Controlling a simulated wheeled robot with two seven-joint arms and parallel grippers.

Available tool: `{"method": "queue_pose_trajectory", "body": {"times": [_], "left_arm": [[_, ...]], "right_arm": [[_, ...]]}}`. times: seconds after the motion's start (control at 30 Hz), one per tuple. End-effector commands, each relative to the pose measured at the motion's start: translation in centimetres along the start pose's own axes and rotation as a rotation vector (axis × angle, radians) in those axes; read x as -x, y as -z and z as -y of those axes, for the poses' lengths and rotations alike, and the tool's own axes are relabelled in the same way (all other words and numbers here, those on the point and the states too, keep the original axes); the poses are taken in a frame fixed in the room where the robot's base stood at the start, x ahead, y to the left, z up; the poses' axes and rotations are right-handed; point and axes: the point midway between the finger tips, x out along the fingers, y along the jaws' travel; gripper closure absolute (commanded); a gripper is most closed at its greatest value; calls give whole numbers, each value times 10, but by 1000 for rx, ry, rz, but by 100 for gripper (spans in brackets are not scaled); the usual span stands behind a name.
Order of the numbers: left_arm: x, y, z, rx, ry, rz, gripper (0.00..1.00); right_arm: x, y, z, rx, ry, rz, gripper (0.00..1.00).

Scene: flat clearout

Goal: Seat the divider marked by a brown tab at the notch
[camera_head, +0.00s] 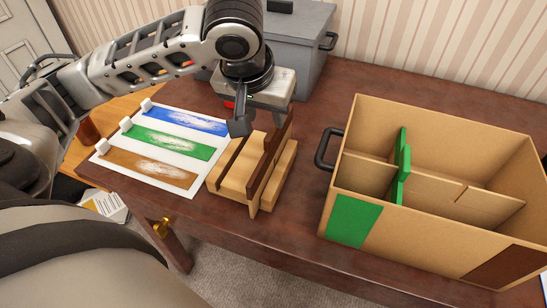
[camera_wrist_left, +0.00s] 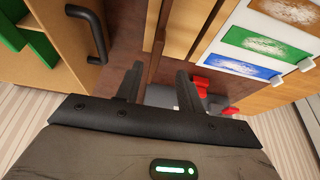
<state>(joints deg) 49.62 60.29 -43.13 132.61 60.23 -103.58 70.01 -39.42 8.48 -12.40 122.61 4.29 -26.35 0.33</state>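A dark brown divider (camera_head: 270,168) stands upright in a light wooden rack (camera_head: 236,180) on the table. My left gripper (camera_head: 256,120) is just above and behind the rack, near the divider's far end. In the left wrist view its fingers (camera_wrist_left: 160,78) are apart, with the brown divider edge (camera_wrist_left: 156,40) running between or just beyond them; I cannot tell if they touch it. The cardboard box (camera_head: 420,238) at the right has a green patch and a brown patch in front. A green divider (camera_head: 402,172) stands inside, and a notch (camera_head: 460,192) shows in a cardboard crosspiece. My right gripper is not visible.
A sheet with blue, green and brown painted stripes (camera_head: 160,150) lies left of the rack. A grey lidded box (camera_head: 300,50) stands behind. A black handle (camera_head: 326,148) juts from the cardboard box towards the rack. Some bare tabletop (camera_head: 290,240) lies in front.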

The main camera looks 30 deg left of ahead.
Motion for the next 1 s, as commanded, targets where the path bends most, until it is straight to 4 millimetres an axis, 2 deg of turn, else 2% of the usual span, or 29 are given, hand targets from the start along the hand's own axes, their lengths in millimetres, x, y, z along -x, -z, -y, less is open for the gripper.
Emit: {"method": "queue_pose_trajectory", "body": {"times": [0.03,0.27,0.53,0.87,1.0], "left_arm": [[-8,0,0,1,2,0,62],[-23,0,-1,1,1,-1,62],[-62,1,-6,0,1,1,62],[-67,2,-6,-1,-1,-3,62],[-67,2,-6,-1,-1,-2,100]], "right_arm": [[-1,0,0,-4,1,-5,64],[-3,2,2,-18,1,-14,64],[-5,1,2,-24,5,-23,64],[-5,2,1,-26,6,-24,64],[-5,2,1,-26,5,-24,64]]}}
